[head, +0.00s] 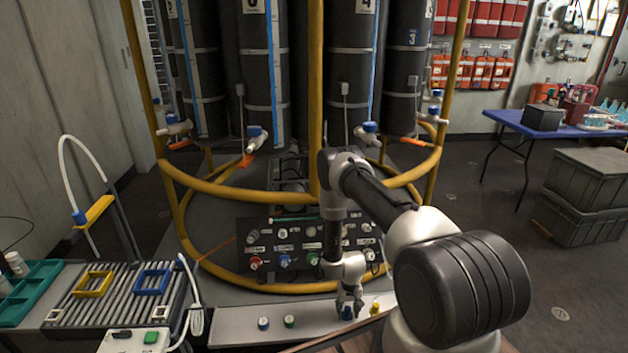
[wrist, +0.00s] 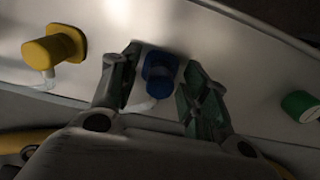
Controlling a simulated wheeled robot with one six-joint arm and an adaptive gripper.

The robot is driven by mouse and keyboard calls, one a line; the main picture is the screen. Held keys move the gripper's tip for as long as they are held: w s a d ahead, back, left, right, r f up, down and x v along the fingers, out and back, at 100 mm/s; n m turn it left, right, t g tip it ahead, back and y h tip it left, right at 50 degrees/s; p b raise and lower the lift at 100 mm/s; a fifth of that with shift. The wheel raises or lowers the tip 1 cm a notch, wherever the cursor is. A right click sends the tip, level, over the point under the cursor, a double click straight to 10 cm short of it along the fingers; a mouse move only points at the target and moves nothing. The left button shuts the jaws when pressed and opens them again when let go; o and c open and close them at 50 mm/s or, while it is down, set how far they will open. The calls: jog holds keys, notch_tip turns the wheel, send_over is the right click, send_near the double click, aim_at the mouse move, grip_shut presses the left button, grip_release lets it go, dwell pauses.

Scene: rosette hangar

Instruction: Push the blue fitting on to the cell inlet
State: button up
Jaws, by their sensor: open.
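The blue fitting (head: 347,312) stands on the pale ledge at the front, and it also shows in the wrist view (wrist: 158,75). My gripper (head: 349,301) points down over it. In the wrist view my gripper (wrist: 160,88) is open, with one finger on each side of the fitting and a gap on at least the right side. A dark panel (head: 268,279) behind the ledge carries red, blue and green ports with labels. The blue port (head: 285,261) is visible there. The labels are too small to read, so I cannot tell which is the cell inlet.
A yellow fitting (head: 376,307) stands close to the right of the blue one. A yellow tube frame (head: 245,192) runs above and around the panel.

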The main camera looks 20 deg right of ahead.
aim_at(347, 308)
dwell(0.5)
grip_shut()
jog(key=shift+r, duration=0.1)
jog(key=shift+r, duration=2.9)
jog(key=shift+a, duration=0.1)
